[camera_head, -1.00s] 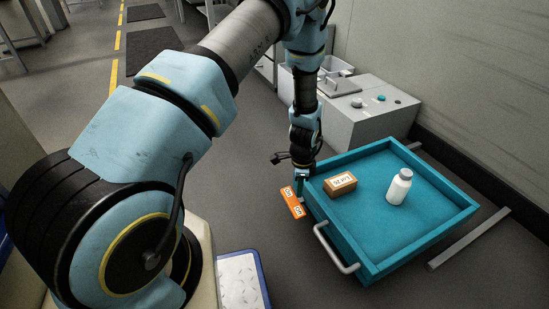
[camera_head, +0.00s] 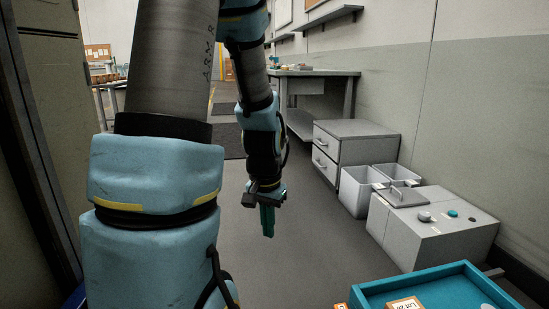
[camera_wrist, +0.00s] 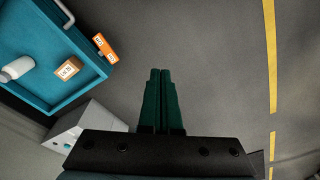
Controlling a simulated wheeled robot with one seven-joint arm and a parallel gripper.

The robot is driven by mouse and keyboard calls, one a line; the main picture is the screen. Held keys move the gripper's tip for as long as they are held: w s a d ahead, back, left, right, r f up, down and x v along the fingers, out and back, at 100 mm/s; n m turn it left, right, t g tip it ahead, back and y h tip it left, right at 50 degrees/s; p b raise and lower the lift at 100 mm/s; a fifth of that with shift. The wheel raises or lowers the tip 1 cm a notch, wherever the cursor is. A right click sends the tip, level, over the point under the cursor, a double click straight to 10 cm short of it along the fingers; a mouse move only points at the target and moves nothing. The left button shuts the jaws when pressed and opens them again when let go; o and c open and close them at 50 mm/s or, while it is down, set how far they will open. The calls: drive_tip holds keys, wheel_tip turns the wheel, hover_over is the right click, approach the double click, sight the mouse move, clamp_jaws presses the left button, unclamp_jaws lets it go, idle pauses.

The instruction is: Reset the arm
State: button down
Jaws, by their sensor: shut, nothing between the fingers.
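My gripper (camera_head: 268,222) hangs at the end of my blue and grey arm, pointing down over bare floor in the head view. Its green fingers lie together with nothing between them, as the wrist view also shows (camera_wrist: 160,75). It is apart from the teal tray (camera_head: 455,277), which stands at the lower right of the head view and the upper left of the wrist view.
A grey cabinet (camera_head: 435,230) with bins (camera_head: 358,190) stands right. A drawer unit (camera_head: 350,150) and a workbench (camera_head: 315,73) stand behind. Floor around my gripper is clear.

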drive_tip(key=s+a+r+n+p, duration=0.1)
drive_tip(key=s+a+r+n, duration=0.3)
drive_tip(key=s+a+r, duration=0.1)
wheel_tip(320, 180, up, 35)
drive_tip(key=p, duration=3.5)
drive_tip(key=shift+w, duration=0.15)
